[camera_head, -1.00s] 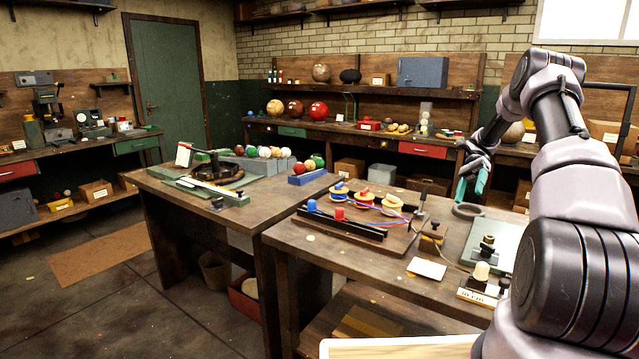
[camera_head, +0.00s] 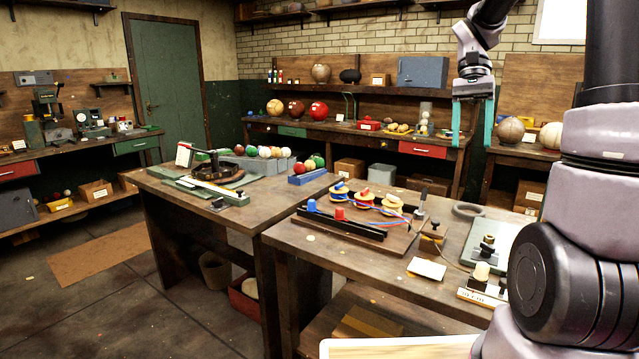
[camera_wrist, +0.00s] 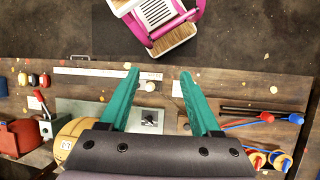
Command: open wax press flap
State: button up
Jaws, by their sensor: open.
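I cannot tell for sure which thing is the wax press or where its flap is. A grey device with a red lever (camera_wrist: 40,115) stands on the bench at the left of the wrist view. A pale plate with a black knob fitting (camera_head: 487,245) lies on the near bench; a square plate with a black knob (camera_wrist: 148,117) shows between my fingers in the wrist view. My gripper (camera_head: 471,140) hangs above the bench's far side, its green fingers pointing down, apart and empty. Both fingers also show in the wrist view (camera_wrist: 158,80). My arm hides the bench's right end.
A board with coloured connectors and wires (camera_head: 365,215) covers the near bench's left part. A grey ring (camera_head: 468,210), a white card (camera_head: 427,268) and a pale cylinder (camera_head: 481,271) lie nearby. A back bench (camera_head: 400,140) carries balls and boxes. The floor at left is mostly clear.

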jog(key=s+a+r+n+t, duration=0.1)
jog(key=s+a+r+t, duration=0.1)
jog(key=s+t, duration=0.3)
jog(key=s+a+r+n+t, duration=0.2)
jog(key=s+a+t, duration=0.3)
jog(key=s+t, duration=0.1)
jog(key=shift+s+r+y, duration=0.3)
jog(key=shift+r+y, duration=0.1)
jog(key=shift+s+a+t, duration=0.1)
jog(key=shift+t, duration=0.3)
jog(key=c, duration=0.4)
grip_shut()
jog(key=n+g+h, duration=0.4)
jog(key=n+g, duration=0.2)
jog(key=n, duration=2.9)
send_over(434, 233)
jog(key=s+a, duration=0.1)
jog(key=a, duration=0.1)
notch_tip(434, 233, down, 27)
jog(key=shift+m, duration=0.3)
jog(key=f, duration=0.3)
jog(key=d+f, duration=0.1)
jog(key=f, duration=0.5)
jog(key=shift+w+d+f, duration=0.1)
jog(key=shift+w+d, duration=0.2)
jog(key=shift+w, duration=0.05)
